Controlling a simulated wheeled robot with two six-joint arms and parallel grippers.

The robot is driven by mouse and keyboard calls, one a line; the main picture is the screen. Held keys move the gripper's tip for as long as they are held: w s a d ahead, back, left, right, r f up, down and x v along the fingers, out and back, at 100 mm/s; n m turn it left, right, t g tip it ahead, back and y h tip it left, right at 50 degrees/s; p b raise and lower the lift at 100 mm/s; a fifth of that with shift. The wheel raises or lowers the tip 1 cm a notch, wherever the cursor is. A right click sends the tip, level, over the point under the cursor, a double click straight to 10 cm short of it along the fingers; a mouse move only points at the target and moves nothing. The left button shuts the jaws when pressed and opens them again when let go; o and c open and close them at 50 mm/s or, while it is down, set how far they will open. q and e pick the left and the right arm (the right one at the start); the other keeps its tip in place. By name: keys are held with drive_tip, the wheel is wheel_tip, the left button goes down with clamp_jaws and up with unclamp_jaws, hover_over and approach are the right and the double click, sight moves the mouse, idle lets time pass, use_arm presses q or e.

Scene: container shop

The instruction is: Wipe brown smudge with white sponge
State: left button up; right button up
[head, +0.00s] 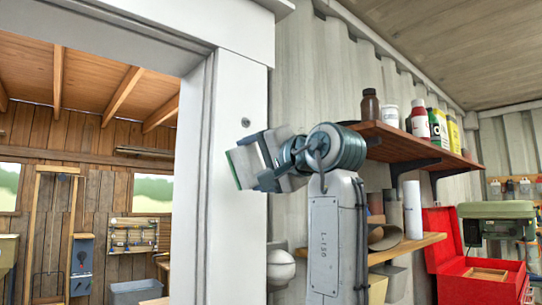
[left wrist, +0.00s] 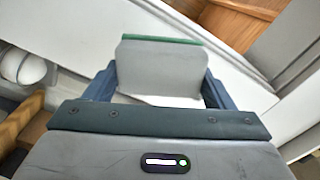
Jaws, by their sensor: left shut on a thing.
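The white sponge (head: 243,168) has a thin green layer on its far side. My left gripper (head: 262,160) is shut on it, beside the white door frame (head: 233,235). In the left wrist view the sponge (left wrist: 160,68) sits between both fingers of the gripper (left wrist: 158,88), its green edge away from the palm. The green face is towards the frame; I cannot tell whether it touches. A small dark round spot shows on the frame above the sponge; I cannot tell whether it is a smudge or a fitting. No clear brown smudge shows. My right gripper is not in view.
An upper shelf (head: 405,139) with several bottles and a lower shelf (head: 408,247) are on the corrugated wall to the right. A red toolbox (head: 480,287) stands open at the lower right. The doorway at left opens onto a wooden room with a grey bin (head: 136,291).

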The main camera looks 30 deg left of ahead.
use_arm(q)
drive_tip(key=shift+p+x, duration=0.65)
drive_tip(key=shift+x, duration=2.15)
drive_tip(key=shift+s+a, duration=0.1)
drive_tip(key=shift+a, duration=0.05)
drive_tip(key=shift+x, duration=1)
drive_tip(key=w+d, duration=0.2)
drive_tip(key=w, duration=0.4)
drive_tip(key=shift+w+d, duration=0.25)
drive_tip(key=shift+w, duration=0.05)
